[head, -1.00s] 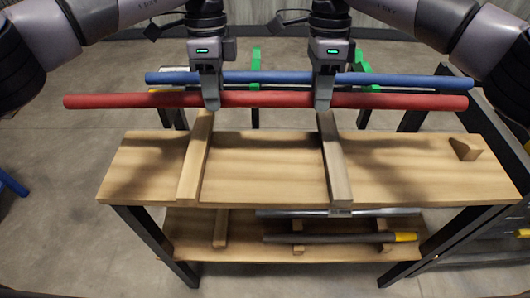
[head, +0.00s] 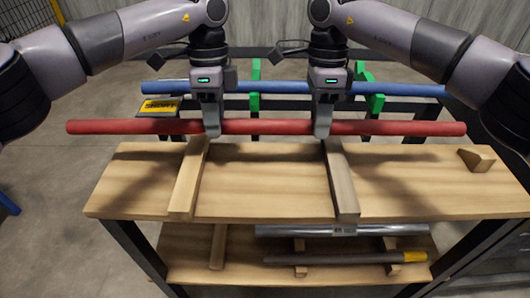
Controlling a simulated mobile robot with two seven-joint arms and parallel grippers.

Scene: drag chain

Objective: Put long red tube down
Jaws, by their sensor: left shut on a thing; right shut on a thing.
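The long red tube (head: 268,127) lies level across the head view, above the far edge of the wooden table (head: 265,190). My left gripper (head: 212,131) is shut on it left of its middle. My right gripper (head: 321,131) is shut on it right of its middle. Two wooden bars, a left one (head: 188,183) and a right one (head: 340,183), lie on the tabletop, running front to back. Their far ends are near the tube in the picture. I cannot tell whether the tube touches them.
A blue tube (head: 285,87) rests behind on a rack with green holders (head: 375,102). A small wooden wedge (head: 476,160) sits at the tabletop's right. A lower shelf (head: 185,265) holds a grey tube (head: 330,230) and a dark tube with a yellow end (head: 330,259). The tabletop between the bars is clear.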

